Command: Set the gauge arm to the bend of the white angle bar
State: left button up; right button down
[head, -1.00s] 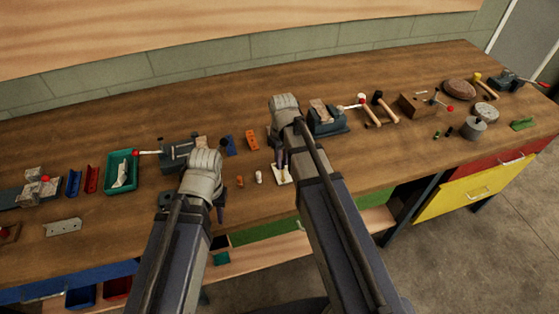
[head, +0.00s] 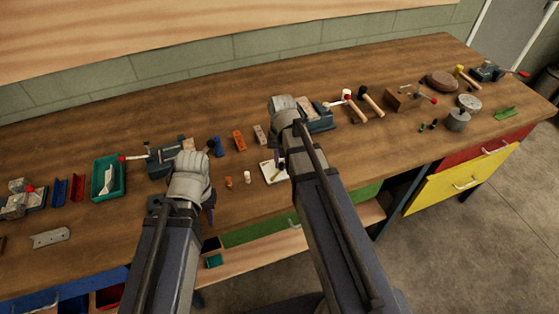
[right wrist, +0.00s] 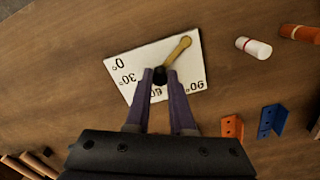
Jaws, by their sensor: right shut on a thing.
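The gauge (right wrist: 138,58) is a white plate with marks from 0° to 90°, flat on the bench; it also shows in the head view (head: 267,169). Its brass gauge arm (right wrist: 177,48) runs to a black knob, which lies between the 30° and 60° marks. My right gripper (right wrist: 160,73) is shut on that knob; its fingers partly cover the 60° mark. A white piece (head: 107,180), seemingly the white angle bar, lies in a green tray (head: 122,182) at the left. My left gripper (head: 208,205) is over the bench; its jaw opening is unclear.
A vise (head: 164,160) stands behind my left gripper. Orange (right wrist: 232,127) and blue (right wrist: 271,120) brackets lie close by. Bare bench surrounds the gauge's left side.

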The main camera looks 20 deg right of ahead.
aim_at(282, 164)
jog(key=shift+s+d+m, duration=0.1)
jog(key=shift+m, duration=0.2)
dwell(0.4)
jog(key=c, duration=0.8)
grip_release()
jog(key=shift+o, duration=0.2)
notch_tip(282, 164, up, 8)
jog(key=p, duration=0.8)
pick_arm(q)
notch_tip(282, 164, up, 8)
jog(key=shift+f, duration=0.15)
pick_arm(e)
jog(key=shift+f, duration=0.1)
